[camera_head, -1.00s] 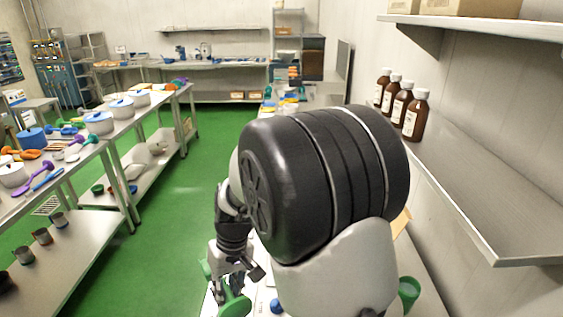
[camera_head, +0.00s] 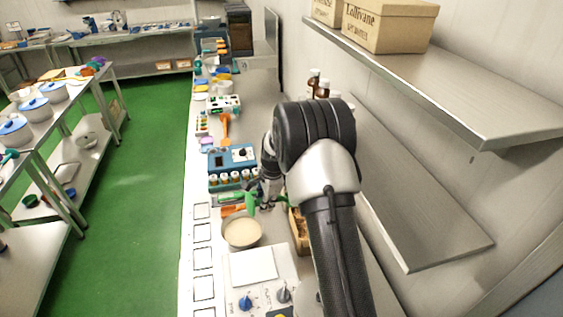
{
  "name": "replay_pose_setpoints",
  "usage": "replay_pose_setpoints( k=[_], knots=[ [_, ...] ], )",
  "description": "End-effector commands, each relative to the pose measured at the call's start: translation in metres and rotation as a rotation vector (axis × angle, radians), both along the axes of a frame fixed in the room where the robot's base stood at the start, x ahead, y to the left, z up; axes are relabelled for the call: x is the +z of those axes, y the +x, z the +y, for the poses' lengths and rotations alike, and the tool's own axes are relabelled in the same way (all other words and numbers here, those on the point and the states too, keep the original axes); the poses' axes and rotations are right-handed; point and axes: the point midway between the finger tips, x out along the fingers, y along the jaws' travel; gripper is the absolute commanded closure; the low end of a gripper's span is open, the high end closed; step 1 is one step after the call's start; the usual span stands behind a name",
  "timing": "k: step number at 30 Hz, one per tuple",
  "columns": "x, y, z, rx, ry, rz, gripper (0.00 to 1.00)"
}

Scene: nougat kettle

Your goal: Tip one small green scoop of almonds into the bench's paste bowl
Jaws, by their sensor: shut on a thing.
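My gripper (camera_head: 261,196) is over the right-hand bench, partly hidden by my arm, and is shut on the green scoop (camera_head: 250,203). The scoop is just behind a round bowl (camera_head: 242,232) and close to its far right rim. The bowl looks pale, with a cream inside, and may be the paste bowl. I cannot tell whether the scoop holds almonds, or whether it is level or tilted. A wooden box (camera_head: 299,232) with brown contents, possibly almonds, stands right of the bowl, partly behind my arm.
A white scale-like unit with a blue knob (camera_head: 246,303) is in front of the bowl. A blue device (camera_head: 231,158) with several small jars stands behind it. An orange scoop (camera_head: 225,127) lies farther back. A metal shelf (camera_head: 440,75) with cardboard boxes juts out at right. The green floor is clear.

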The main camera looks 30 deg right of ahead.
Motion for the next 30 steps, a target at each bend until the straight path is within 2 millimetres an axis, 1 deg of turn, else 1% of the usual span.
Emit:
replay_pose_setpoints(
  k=[1,9,15,21,26,30],
  knots=[
    [0.01,0.007,-0.009,-0.089,0.004,0.0,1.0],
    [0.019,0.038,-0.049,-0.569,0.032,-0.012,1.0],
    [0.023,0.053,-0.074,-0.863,0.047,-0.026,1.0],
    [0.023,0.06,-0.089,-1.039,0.055,-0.037,1.0],
    [0.02,0.06,-0.092,-1.085,0.069,-0.045,1.0],
    [0.015,0.055,-0.094,-1.087,0.119,-0.077,1.0]
  ],
)
